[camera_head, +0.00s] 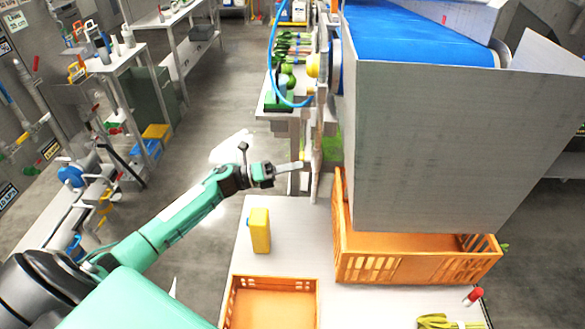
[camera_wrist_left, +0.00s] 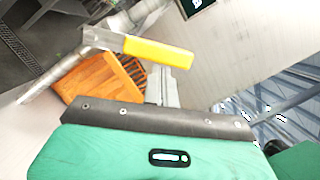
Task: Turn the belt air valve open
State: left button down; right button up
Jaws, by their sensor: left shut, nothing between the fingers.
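A valve with a flat yellow lever handle (camera_wrist_left: 158,52) on a silver metal pipe (camera_wrist_left: 95,42) shows in the left wrist view. I take it to be the belt air valve; I cannot make it out in the head view. My left gripper (camera_head: 297,165) reaches right, beside the large grey machine housing, and is shut and empty. In the left wrist view its fingers (camera_wrist_left: 163,88) end right at the lever, which overlaps their tips. I cannot tell whether they touch. My right gripper is not in view.
The grey housing (camera_head: 425,140) with a blue belt (camera_head: 410,35) stands right of the gripper. An orange crate (camera_head: 375,268) sits under it. A yellow jug (camera_head: 260,232) and another orange crate (camera_head: 232,300) are on the near table. A blue hose (camera_head: 271,70) hangs beyond.

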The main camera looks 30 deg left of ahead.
pick_arm(q)
jog(key=w+a+r+n+y+p, duration=0.1)
jog(key=w+a+r+n+p, duration=0.1)
jog(key=w+r+n, duration=0.2)
jog(key=shift+w+r+n+y, duration=0.25)
jog(key=shift+n+y, duration=0.15)
jog(key=shift+n, duration=1.4)
jog(key=shift+a, duration=0.15)
